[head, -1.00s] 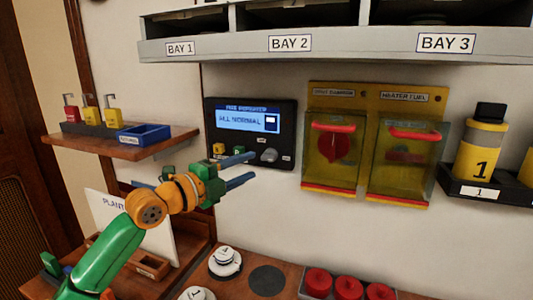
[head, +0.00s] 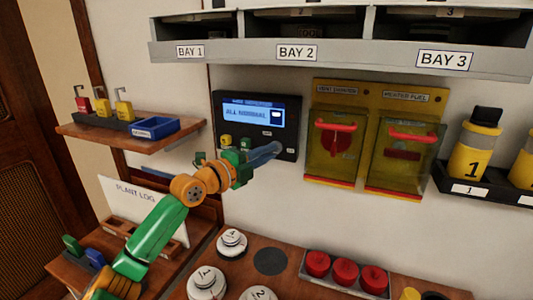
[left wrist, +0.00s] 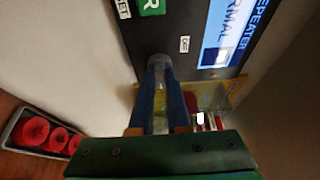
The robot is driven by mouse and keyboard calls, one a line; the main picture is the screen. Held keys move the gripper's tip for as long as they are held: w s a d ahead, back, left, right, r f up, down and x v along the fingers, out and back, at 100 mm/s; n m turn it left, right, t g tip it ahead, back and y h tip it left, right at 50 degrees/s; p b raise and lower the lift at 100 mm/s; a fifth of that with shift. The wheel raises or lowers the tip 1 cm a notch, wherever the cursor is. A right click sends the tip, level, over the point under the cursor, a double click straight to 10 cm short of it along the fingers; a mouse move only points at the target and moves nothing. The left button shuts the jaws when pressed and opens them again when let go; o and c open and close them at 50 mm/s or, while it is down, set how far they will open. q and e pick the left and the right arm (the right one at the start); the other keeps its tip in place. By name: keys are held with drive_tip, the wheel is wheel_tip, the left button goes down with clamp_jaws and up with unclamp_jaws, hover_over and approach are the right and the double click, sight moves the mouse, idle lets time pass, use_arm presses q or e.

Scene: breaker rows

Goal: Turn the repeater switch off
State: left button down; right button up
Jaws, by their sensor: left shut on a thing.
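The repeater (head: 291,112) is a black wall panel with a blue screen reading "ALL NORMAL". Its grey rotary switch (left wrist: 159,62) sits at the panel's lower right, with small white labels near it. My left gripper (head: 276,149) is at the panel, its blue fingers shut on this switch. In the left wrist view the two fingers (left wrist: 160,80) lie on either side of the round grey knob. The fingers mostly hide the switch in the head view, so I cannot tell which label it points to. My right gripper is out of view.
Two yellow-backed covered switches (head: 335,145) (head: 402,155) hang just right of the repeater. A grey bay shelf (head: 350,59) runs above. A wooden shelf with padlocks (head: 140,138) is at left. Red buttons (head: 345,272) and white numbered discs (head: 232,243) sit below.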

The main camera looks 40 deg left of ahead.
use_arm(q)
drive_tip(key=n+t+y, duration=0.1)
drive_tip(key=n+y, duration=0.1)
drive_tip(key=n, duration=0.5)
drive_tip(key=n+t+y+b, duration=0.1)
drive_tip(key=n+y, duration=0.2)
drive_tip(key=n, duration=0.4)
drive_tip(key=n+t+y, duration=0.2)
drive_tip(key=n, duration=0.6)
drive_tip(key=shift+d+f+y, duration=0.2)
drive_tip(key=shift+d+y, duration=0.2)
drive_tip(key=shift+n, duration=0.4)
drive_tip(key=c, duration=1)
unclamp_jaws()
drive_tip(key=shift+w, duration=0.1)
drive_tip(key=shift+o, duration=0.6)
drive_tip(key=shift+w+f, duration=0.1)
drive_tip(key=shift+f, duration=0.1)
drive_tip(key=shift+f, duration=0.1)
